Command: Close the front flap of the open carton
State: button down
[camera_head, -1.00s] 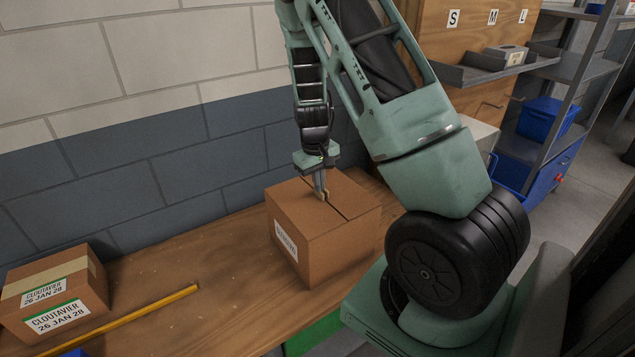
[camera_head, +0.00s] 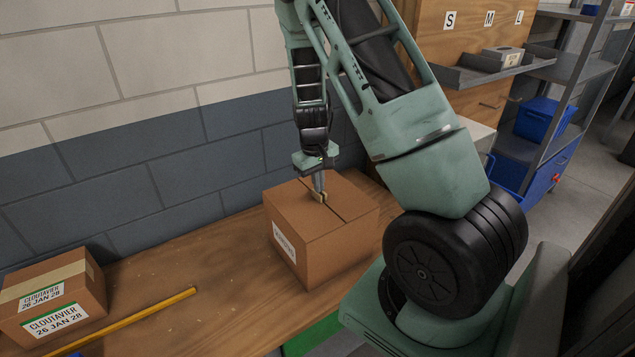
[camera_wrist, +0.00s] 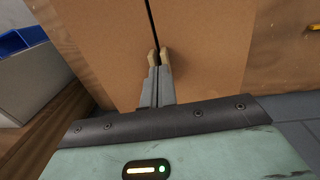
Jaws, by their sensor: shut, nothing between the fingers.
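The carton (camera_head: 318,250) stands upright on the wooden bench, with a white label on its left side. Its top flaps lie about flat and meet at a thin dark seam. My gripper (camera_head: 322,197) points down onto the top at the seam, its fingers shut with nothing held. In the wrist view the carton top (camera_wrist: 205,50) fills most of the picture, and the tan fingertips (camera_wrist: 158,56) sit together over the seam, touching or very close to it. I cannot tell contact for sure.
A taped, labelled carton (camera_head: 55,300) and a yellow bar (camera_head: 130,318) lie at the left of the bench (camera_head: 215,275). A block wall stands close behind. Shelves with blue bins (camera_head: 545,118) are at the right.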

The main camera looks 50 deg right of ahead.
jog(key=shift+w+r+p, duration=0.1)
jog(key=shift+r+p, duration=0.2)
jog(key=shift+r, duration=0.2)
notch_tip(320, 180, up, 13)
jog(key=s+a+f+n+y+b, duration=0.2)
jog(key=a+n+b, duration=0.2)
jog(key=a, duration=1.9)
jog(key=s+a+f+n+b, duration=0.2)
jog(key=s+a+n, duration=0.5)
jog(key=s+a, duration=1)
jog(key=s+b, duration=0.1)
jog(key=s, duration=0.1)
jog(key=shift+s+a+f, duration=0.15)
jog(key=shift+s+a, duration=0.1)
jog(key=shift+s, duration=0.15)
